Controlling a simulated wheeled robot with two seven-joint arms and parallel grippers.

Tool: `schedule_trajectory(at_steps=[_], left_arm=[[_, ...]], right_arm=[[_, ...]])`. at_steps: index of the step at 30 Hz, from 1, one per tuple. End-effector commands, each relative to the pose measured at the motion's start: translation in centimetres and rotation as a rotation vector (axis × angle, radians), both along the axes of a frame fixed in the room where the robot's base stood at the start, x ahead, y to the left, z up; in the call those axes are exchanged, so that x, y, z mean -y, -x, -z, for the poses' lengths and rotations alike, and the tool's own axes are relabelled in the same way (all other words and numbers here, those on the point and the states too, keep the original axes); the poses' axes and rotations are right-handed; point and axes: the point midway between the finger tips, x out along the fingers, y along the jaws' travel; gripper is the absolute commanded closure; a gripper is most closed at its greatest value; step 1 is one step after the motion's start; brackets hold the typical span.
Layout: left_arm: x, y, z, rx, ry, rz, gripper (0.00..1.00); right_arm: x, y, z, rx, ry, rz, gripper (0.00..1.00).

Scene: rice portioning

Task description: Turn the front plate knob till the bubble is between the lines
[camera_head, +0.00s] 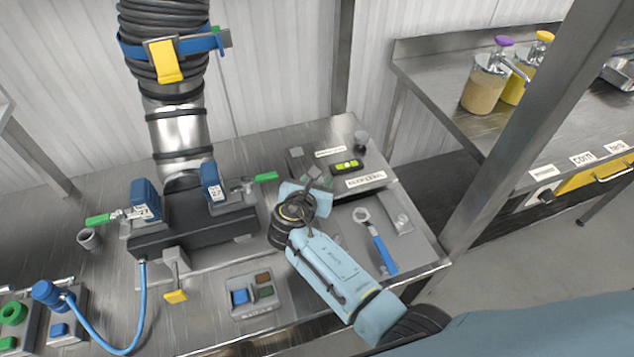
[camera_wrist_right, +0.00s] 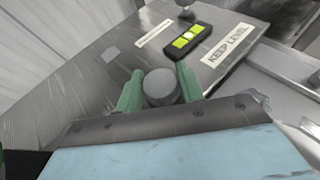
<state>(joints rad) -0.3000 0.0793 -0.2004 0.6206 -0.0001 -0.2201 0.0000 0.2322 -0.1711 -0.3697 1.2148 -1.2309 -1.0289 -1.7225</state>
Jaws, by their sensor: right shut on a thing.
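My right gripper (camera_head: 311,188) reaches onto the grey plate at the table's right side. In the right wrist view its green fingers (camera_wrist_right: 159,90) are shut on a round grey knob (camera_wrist_right: 160,86), one on each side. The gripper largely hides this front knob in the head view. A black spirit level with a yellow-green window (camera_head: 347,165) lies on the plate beyond the gripper; it also shows in the right wrist view (camera_wrist_right: 187,40). The bubble's exact place between the lines is too small to tell. My left gripper is out of view.
A second knob (camera_head: 361,138) stands at the plate's back corner. A "KEEP LEVEL" label (camera_wrist_right: 228,45) lies beside the level. A blue-handled wrench (camera_head: 383,252) lies right of my arm. A black clamp block with blue levers (camera_head: 195,225) stands left, beside a button box (camera_head: 256,296).

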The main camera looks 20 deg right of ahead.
Motion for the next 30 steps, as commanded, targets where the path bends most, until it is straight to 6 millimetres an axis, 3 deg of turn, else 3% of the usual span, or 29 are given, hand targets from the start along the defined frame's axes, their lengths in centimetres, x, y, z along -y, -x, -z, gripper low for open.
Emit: schedule_trajectory(at_steps=[9,23,24,28,30], left_arm=[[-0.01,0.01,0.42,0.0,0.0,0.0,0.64],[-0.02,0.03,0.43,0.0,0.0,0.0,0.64],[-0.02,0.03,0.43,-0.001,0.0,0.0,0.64],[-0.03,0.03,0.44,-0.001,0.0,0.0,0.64],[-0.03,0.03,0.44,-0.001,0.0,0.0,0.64]], right_arm=[[-0.01,0.0,0.05,-0.001,-0.001,0.096,0.85],[0.02,0.02,0.05,-0.002,-0.002,0.107,0.85],[0.02,0.02,0.05,-0.002,-0.002,0.107,0.57],[0.02,0.02,0.05,-0.001,-0.002,0.106,0.41],[0.03,0.01,0.04,-0.002,-0.001,0.106,0.41]])
